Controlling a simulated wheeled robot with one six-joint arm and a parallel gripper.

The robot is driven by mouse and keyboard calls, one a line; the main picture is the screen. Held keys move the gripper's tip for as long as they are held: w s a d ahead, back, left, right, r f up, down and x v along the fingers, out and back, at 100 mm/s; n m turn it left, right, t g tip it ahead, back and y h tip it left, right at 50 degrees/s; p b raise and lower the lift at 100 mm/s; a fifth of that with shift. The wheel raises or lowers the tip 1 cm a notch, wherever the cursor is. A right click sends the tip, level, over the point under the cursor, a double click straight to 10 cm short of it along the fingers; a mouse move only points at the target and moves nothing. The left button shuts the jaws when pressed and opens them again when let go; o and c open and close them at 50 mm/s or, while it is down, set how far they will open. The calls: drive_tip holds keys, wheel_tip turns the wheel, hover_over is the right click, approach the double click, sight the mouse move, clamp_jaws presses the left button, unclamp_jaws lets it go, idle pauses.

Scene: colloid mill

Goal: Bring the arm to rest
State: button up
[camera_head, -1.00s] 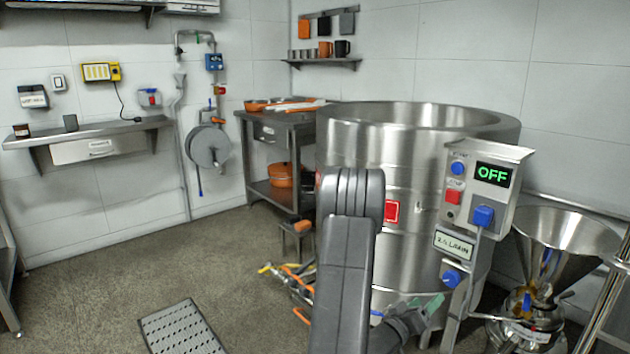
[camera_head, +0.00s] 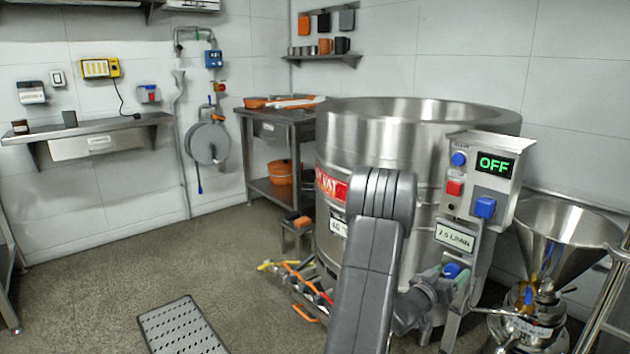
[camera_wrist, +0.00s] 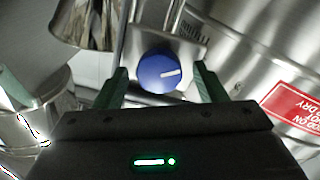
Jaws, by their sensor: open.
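My arm (camera_head: 372,250) reaches forward in the head view, bent at the elbow, in front of the large steel vessel (camera_head: 340,140). My gripper (camera_head: 460,282) is low at the vessel's control post, close to the lower blue knob (camera_head: 452,270). In the wrist view my gripper (camera_wrist: 160,82) is open, with one green finger on each side of a blue knob (camera_wrist: 157,72). A white mark on this knob points right. I cannot tell whether the fingers touch it. The space between the fingers holds nothing gripped.
The control box (camera_head: 487,178) reads OFF and has a red button (camera_head: 454,187) and blue knobs. A steel funnel mill (camera_head: 560,235) stands at right. Hoses and tools (camera_head: 300,280) lie left of my arm. A perforated floor plate (camera_head: 182,328) lies at lower left, with clear floor around it.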

drive_tip(key=m, duration=0.6)
drive_tip(key=shift+m+g, duration=0.3)
drive_tip(key=shift+g, duration=0.1)
drive_tip(key=m, duration=0.6)
drive_tip(key=shift+d+b, duration=0.1)
drive_tip(key=shift+b, duration=0.2)
drive_tip(key=shift+s+a, duration=0.45)
drive_tip(key=shift+a, duration=0.1)
